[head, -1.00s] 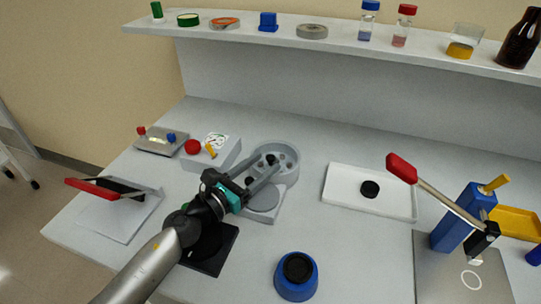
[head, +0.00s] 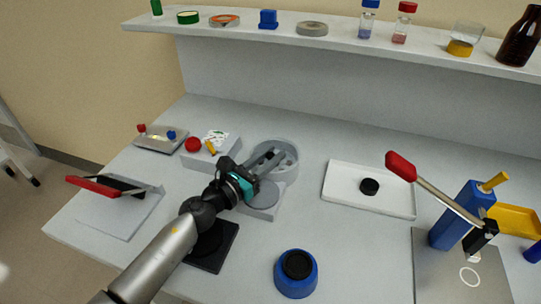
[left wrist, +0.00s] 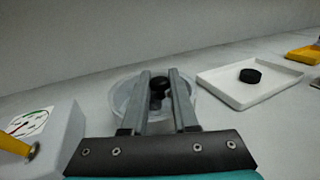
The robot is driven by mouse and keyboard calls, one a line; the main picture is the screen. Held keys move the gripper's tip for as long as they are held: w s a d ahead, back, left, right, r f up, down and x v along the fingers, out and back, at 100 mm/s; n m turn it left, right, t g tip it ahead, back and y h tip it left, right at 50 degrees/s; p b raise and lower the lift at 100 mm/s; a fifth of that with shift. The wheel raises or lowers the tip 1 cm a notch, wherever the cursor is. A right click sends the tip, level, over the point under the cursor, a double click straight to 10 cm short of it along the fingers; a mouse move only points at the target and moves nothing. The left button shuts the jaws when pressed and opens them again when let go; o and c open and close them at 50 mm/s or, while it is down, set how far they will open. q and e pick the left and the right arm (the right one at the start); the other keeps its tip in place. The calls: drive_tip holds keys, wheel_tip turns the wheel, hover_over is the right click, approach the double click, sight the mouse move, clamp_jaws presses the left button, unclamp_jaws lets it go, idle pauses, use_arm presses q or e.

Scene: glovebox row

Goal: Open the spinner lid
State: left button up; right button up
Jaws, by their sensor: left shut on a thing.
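The spinner (head: 288,150) is a round grey bowl on a base with a flat grey disc (head: 262,194) in front, left of centre on the bench. In the left wrist view the bowl's pale rim (left wrist: 205,108) shows around my fingers. A black knob (left wrist: 159,86) stands over the middle of the bowl, between the fingertips. My left gripper (head: 274,157) reaches over the bowl from the front left and is shut on this knob; it also shows in the left wrist view (left wrist: 159,80). The lid's edge is hard to make out. My right gripper is not in view.
A grey box with a dial and red button (head: 212,150) is close left. A white tray (head: 345,203) with a black disc (head: 369,187) lies right, with clear bench between. A blue pot (head: 297,285) stands in front. A lever press (head: 455,220) stands at right.

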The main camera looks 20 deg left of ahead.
use_arm(q)
clamp_jaws()
idle(0.9)
